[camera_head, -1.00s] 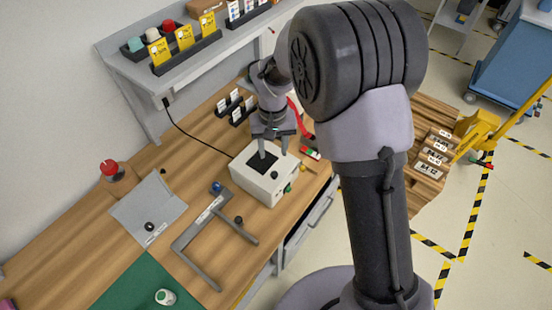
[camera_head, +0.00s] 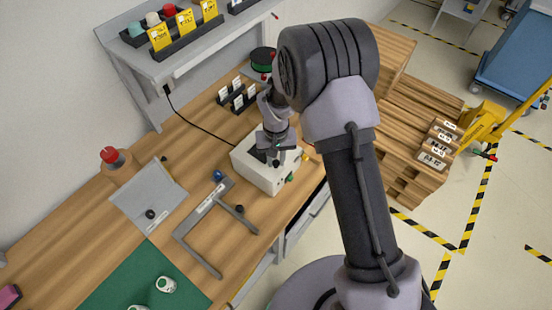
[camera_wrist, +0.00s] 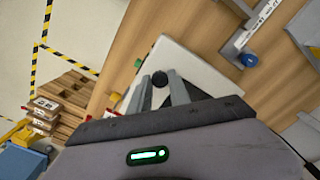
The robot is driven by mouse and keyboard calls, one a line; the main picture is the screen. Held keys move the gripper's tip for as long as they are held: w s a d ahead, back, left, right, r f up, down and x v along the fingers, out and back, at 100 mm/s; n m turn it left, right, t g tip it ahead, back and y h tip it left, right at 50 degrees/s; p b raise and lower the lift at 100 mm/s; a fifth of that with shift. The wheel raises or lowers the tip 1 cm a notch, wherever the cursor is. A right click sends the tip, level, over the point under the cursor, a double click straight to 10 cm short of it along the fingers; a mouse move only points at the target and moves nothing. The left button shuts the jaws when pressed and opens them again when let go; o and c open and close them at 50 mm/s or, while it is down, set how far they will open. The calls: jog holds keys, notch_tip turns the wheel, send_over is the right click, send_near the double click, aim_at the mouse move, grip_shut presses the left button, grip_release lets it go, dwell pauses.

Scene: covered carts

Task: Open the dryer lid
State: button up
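The dryer seems to be the white box (camera_head: 262,176) on the wooden bench, with a dark square on top and coloured buttons on its side. A black knob (camera_wrist: 160,78) stands on the white lid surface (camera_wrist: 195,75) in the wrist view. My gripper (camera_head: 274,159) is low over the box; its fingers also show in the wrist view (camera_wrist: 160,86), spread with the knob between their tips. I cannot tell whether they touch it. The lid looks closed. My gripper and wrist hide part of the box top in the head view.
Left of the box lie a grey bracket (camera_head: 188,239) with blue and black knobs and a grey plate (camera_head: 131,205). A red button (camera_head: 110,156) stands farther left. A grey shelf (camera_head: 140,77) overhangs the back. Card holders (camera_head: 237,97) stand behind the box.

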grip_shut()
jog(key=shift+r, duration=0.15)
dwell(1.0)
